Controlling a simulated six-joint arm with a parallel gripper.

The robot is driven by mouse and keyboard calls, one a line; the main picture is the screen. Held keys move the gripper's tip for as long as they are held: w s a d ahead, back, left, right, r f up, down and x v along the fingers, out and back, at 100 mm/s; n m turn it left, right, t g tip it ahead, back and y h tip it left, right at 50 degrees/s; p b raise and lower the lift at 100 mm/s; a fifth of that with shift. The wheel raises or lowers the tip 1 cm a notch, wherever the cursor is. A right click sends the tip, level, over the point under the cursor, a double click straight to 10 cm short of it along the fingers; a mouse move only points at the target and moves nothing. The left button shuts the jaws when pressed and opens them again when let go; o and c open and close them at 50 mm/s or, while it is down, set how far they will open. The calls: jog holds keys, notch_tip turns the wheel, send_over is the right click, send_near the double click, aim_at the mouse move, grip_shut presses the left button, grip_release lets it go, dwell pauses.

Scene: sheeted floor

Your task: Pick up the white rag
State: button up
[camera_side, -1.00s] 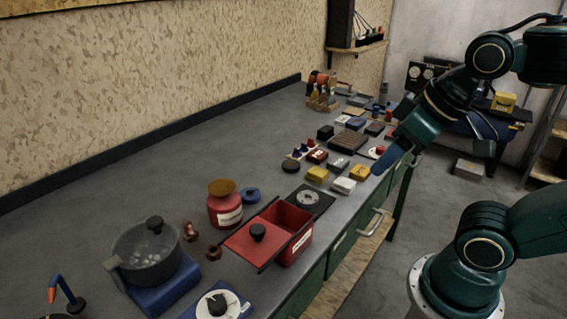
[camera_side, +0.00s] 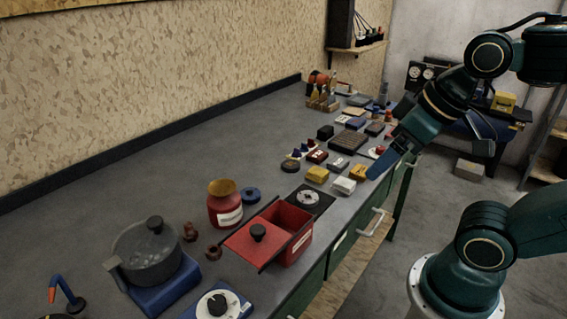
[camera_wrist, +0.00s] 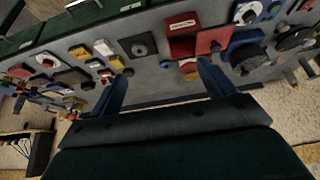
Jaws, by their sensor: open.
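A small white folded piece that looks like the white rag (camera_side: 344,185) lies flat near the bench's front edge, between two yellow pieces. It also shows in the wrist view (camera_wrist: 103,47), at upper left. My gripper (camera_side: 378,170) is above the front edge of the bench, just right of the white piece in the side view, and looks apart from it. In the wrist view my gripper (camera_wrist: 162,82) has its two blue fingers spread wide with nothing between them.
Yellow pieces (camera_side: 317,174) and (camera_side: 359,172) lie close beside the white one. A black square with a round dial (camera_side: 309,198) and a red open box (camera_side: 293,251) stand nearer the camera. A pot (camera_side: 147,252) is at left. The bench's back left is clear.

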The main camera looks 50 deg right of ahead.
jog(key=w+d+f+m+g+y, duration=0.1)
jog(key=w+d+m+g, duration=0.1)
jog(key=w+d+m, duration=0.4)
jog(key=w+d+m+g+y, duration=0.15)
jog(key=w+d+m, duration=0.25)
jog(key=w, duration=0.4)
jog(key=w+d+f+m+g+y, duration=0.2)
jog(key=d+f+m, duration=0.6)
jog(key=d, duration=0.8)
notch_tip(320, 180, down, 3)
jog(key=shift+w+d+f, duration=0.2)
jog(key=shift+w+d, duration=0.1)
jog(key=shift+d, duration=0.05)
jog(key=shift+f, duration=0.1)
send_over(344, 181)
jog(key=d, duration=0.2)
jog(key=shift+d+f, duration=0.1)
jog(key=shift+f, duration=3.8)
